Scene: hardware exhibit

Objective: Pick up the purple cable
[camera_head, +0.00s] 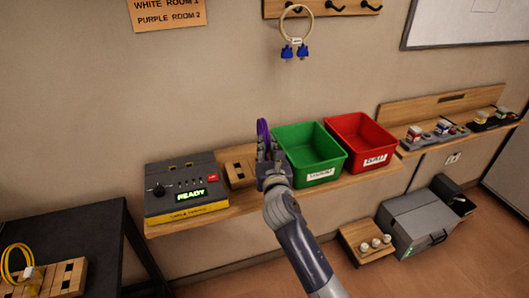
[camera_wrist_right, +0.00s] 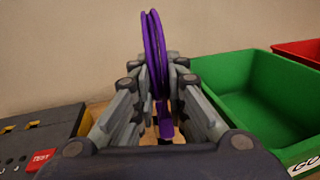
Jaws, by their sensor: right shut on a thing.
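The purple cable (camera_head: 262,132) is a coiled loop standing upright in my right gripper (camera_head: 269,160). In the right wrist view the purple cable (camera_wrist_right: 155,62) rises between the two fingers, and its plug end lies low between them. My right gripper (camera_wrist_right: 160,100) is shut on the cable. It is above the wooden shelf, between a wooden block and the green bin. The fingers and arm hide part of the cable in the head view. My left gripper is not in view.
The green bin (camera_head: 314,179) and red bin (camera_head: 374,164) stand right of the gripper. A tester box (camera_head: 185,186) reading READY and a slotted wooden block (camera_head: 238,175) are left. A cable with blue plugs (camera_head: 294,44) hangs above. A yellow cable (camera_head: 12,262) is at lower left.

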